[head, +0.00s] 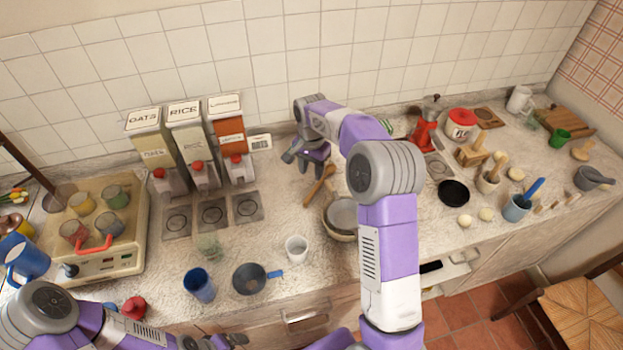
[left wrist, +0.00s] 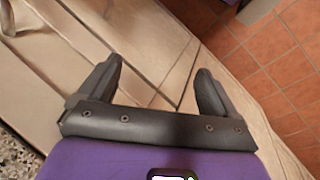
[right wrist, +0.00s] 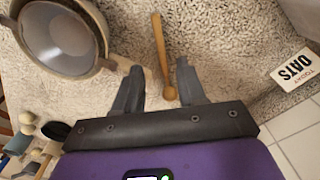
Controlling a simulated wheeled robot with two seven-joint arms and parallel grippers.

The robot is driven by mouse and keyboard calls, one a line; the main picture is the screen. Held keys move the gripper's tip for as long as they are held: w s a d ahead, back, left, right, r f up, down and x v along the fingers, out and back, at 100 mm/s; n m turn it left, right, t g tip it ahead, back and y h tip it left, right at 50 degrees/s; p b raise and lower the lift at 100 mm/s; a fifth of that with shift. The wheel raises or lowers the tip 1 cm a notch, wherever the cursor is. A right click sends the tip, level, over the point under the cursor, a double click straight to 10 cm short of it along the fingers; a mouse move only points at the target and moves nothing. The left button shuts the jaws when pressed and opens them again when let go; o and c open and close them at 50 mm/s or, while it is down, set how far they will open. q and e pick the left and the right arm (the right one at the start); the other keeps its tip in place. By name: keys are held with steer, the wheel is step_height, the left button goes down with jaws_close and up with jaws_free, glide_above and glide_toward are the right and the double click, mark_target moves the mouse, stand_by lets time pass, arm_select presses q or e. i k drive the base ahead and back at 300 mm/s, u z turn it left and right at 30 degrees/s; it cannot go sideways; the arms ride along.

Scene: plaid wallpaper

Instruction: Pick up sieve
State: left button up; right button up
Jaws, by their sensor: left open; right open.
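A small dark round pan-like thing with a blue handle (head: 250,278), which may be the sieve, lies near the counter's front edge. A pale bowl (head: 340,236) with a grey round piece inside stands right of centre, partly behind my right arm; it also shows in the right wrist view (right wrist: 92,66). My right gripper (head: 307,165) is open and empty near the back of the counter. In the right wrist view, the end of a wooden spoon (right wrist: 159,48) shows between its fingers (right wrist: 158,80). My left gripper (left wrist: 160,85) is open and empty, facing the cabinet fronts and floor.
A blue cup (head: 199,285) and a white cup (head: 297,249) flank the blue-handled thing. Dispensers (head: 193,140) stand at the back left. A tray machine with mugs (head: 108,262) is at the left. Jars and utensils crowd the right side.

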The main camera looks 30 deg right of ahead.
mark_target(341, 213)
steer(key=k, duration=1)
